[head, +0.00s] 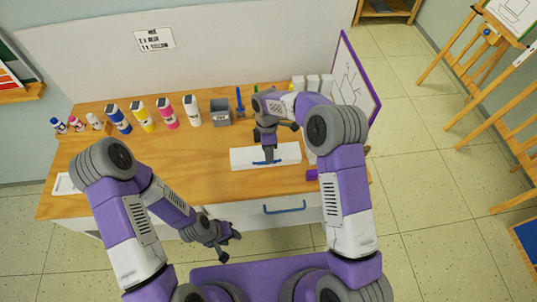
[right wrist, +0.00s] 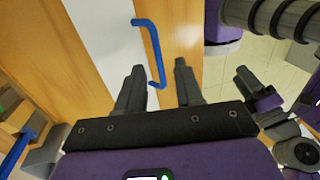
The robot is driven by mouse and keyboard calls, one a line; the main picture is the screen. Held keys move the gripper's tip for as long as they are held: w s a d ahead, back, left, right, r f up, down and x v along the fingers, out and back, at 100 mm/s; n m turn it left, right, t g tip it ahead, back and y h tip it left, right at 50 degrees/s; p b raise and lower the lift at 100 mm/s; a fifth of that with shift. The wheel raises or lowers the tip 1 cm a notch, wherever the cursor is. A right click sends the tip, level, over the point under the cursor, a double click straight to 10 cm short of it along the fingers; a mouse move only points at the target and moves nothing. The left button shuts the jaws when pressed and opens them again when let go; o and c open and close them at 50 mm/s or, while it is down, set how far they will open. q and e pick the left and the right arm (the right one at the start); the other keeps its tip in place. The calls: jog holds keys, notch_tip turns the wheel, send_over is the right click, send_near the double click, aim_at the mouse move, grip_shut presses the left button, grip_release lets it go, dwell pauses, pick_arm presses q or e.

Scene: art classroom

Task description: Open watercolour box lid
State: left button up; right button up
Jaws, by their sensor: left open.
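The watercolour box (head: 240,158) is a long white box on the wooden desk, and its lid looks flat and shut. A blue handle (head: 265,162) runs along its front edge. My right gripper (head: 268,158) points down over this edge. In the right wrist view, the white lid (right wrist: 98,35) and blue handle (right wrist: 152,45) lie past my right gripper's fingers (right wrist: 158,85). The fingers are apart, with the handle's near end in line with the gap; contact cannot be told. My left gripper (head: 225,240) is open and empty, in front of the desk and away from the box.
A purple-framed board (head: 356,83) stands at the right. A blue drawer handle (head: 284,209) is on the desk front.

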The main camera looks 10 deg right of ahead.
jog(key=shift+x, duration=1.5)
jog(key=shift+w, duration=0.1)
grip_shut()
